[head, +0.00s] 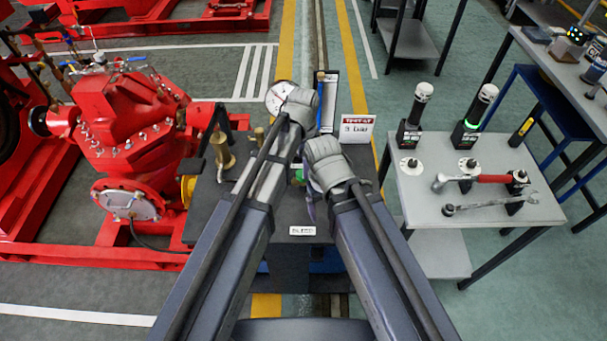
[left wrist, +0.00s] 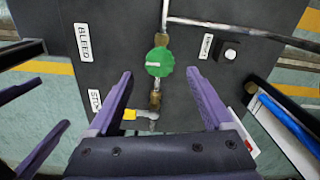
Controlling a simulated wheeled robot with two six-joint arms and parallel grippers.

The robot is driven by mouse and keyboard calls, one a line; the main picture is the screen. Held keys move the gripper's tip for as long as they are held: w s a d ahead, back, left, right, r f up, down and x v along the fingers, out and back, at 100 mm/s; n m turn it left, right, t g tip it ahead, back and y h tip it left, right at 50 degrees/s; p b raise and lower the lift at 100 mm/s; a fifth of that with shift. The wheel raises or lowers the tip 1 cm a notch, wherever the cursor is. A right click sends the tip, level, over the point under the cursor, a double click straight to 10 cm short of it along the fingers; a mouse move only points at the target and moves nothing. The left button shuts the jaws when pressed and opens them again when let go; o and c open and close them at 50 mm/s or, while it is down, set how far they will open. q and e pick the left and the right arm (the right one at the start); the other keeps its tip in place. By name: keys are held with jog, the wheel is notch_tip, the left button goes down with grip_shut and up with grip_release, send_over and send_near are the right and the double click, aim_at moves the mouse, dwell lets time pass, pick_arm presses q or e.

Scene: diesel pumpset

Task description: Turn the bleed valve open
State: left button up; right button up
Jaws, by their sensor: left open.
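The bleed valve's round green handwheel (left wrist: 159,62) sits on a brass pipe on the dark panel in the left wrist view. A white mark runs across it. The BLEED label (left wrist: 83,42) is to its left. My left gripper (left wrist: 160,75) is open and empty, with one purple finger on each side of the wheel in the picture. I cannot tell whether the fingers touch it. In the head view my arms hide most of the panel; a bit of green (head: 298,175) shows between them. Purple finger-like parts (left wrist: 45,150) at the left edge seem to be my right gripper; their opening is unclear.
A yellow-tipped lever (left wrist: 130,114) is near the STOP label (left wrist: 95,100). A knob (left wrist: 231,54) is to the right. A red pump (head: 120,120) stands left of the panel. A grey tool table (head: 420,200) with wrenches stands right. A gauge (head: 280,93) is behind.

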pick_arm(q)
notch_tip(320, 180, down, 4)
jog(key=b, duration=0.3)
jog(key=shift+f, duration=0.2)
pick_arm(e)
notch_tip(320, 180, down, 4)
jog(key=shift+f, duration=0.2)
pick_arm(q)
grip_shut()
